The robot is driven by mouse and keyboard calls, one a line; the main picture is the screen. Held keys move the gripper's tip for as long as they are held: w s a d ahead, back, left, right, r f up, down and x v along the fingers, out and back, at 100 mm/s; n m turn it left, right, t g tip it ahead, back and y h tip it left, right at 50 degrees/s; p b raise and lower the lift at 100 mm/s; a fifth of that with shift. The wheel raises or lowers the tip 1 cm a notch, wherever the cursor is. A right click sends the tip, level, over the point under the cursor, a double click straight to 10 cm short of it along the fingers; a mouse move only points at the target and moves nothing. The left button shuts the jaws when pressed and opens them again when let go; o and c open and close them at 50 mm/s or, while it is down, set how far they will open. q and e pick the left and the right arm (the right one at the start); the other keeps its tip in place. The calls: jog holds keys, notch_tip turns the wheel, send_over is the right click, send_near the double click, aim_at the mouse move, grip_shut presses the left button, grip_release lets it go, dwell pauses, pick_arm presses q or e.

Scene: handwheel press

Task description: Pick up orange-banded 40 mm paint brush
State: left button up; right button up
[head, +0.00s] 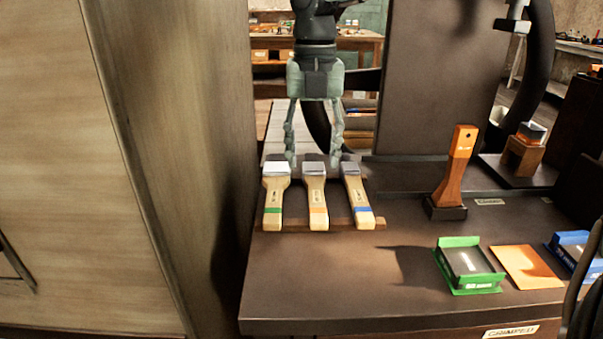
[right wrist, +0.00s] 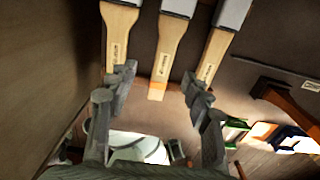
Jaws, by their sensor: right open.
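The orange-banded brush (head: 315,200) lies between two others on a low wooden rack, its grey ferrule end toward the back and its pale handle toward the front. My right gripper (head: 314,160) points down over the ferrule end of the brushes, fingers open and empty. In the right wrist view the orange-banded brush (right wrist: 168,48) shows between the spread fingers (right wrist: 157,78), its handle end lined up with the gap. I cannot tell the exact height of the fingertips above it. My left gripper is not in view.
The green-banded brush (head: 273,200) lies close left and the blue-banded brush (head: 356,197) close right. An orange-topped wooden handle (head: 458,165) stands upright on a dark base to the right. A green tray (head: 468,287) and an orange card (head: 526,267) lie front right. A tall panel (head: 200,150) borders the left.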

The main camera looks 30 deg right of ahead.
aim_at(316, 195)
jog(key=f, duration=0.3)
jog(key=s+f, duration=0.1)
jog(key=f, duration=0.2)
jog(key=shift+s+d+f, duration=0.1)
jog(key=shift+d+f, duration=0.05)
jog(key=shift+f, duration=0.45)
grip_shut()
